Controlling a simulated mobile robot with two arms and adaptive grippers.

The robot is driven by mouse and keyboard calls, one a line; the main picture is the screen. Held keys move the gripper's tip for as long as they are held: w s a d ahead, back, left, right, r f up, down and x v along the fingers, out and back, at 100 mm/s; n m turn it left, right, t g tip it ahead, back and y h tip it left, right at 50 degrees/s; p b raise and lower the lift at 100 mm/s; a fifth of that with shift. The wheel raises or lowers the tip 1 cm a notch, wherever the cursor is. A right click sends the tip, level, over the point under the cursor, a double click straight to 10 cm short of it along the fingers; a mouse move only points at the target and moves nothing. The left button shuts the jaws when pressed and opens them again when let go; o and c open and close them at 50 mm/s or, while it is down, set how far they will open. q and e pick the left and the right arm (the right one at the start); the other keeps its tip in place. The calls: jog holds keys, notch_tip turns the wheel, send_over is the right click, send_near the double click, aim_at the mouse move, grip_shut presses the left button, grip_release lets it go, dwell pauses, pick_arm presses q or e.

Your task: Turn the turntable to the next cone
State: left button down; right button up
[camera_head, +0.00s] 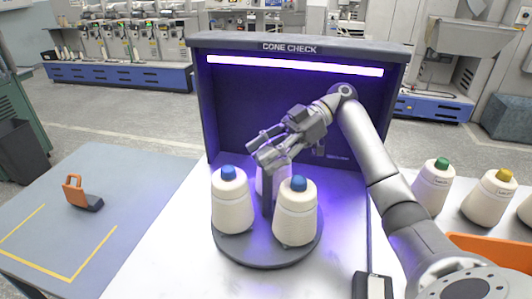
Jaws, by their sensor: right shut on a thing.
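A dark round turntable (262,258) stands on the white table in front of a dark booth marked CONE CHECK. It carries white cones with blue tips: one at the left (232,206), one at the front right (295,218), and one behind (261,184), partly hidden by my gripper and the front right cone. A dark upright post (267,198) rises among the cones. My right gripper (258,146) reaches in from the right above the turntable, shut at the top of this post; the exact contact is hard to see. My left gripper is not in view.
The booth (227,117) has a lit violet tube under its top. At the right stand a green-tipped cone (433,188), a yellow-tipped cone (489,199) and an orange bin (495,250). An orange-handled tool (80,195) lies on the grey left surface, which is otherwise mostly clear.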

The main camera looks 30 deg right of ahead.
jog(key=o, duration=1.4)
jog(key=shift+s, duration=0.1)
jog(key=shift+o, duration=0.2)
jog(key=v, duration=0.7)
jog(key=shift+d, duration=0.2)
jog(key=shift+r, duration=0.15)
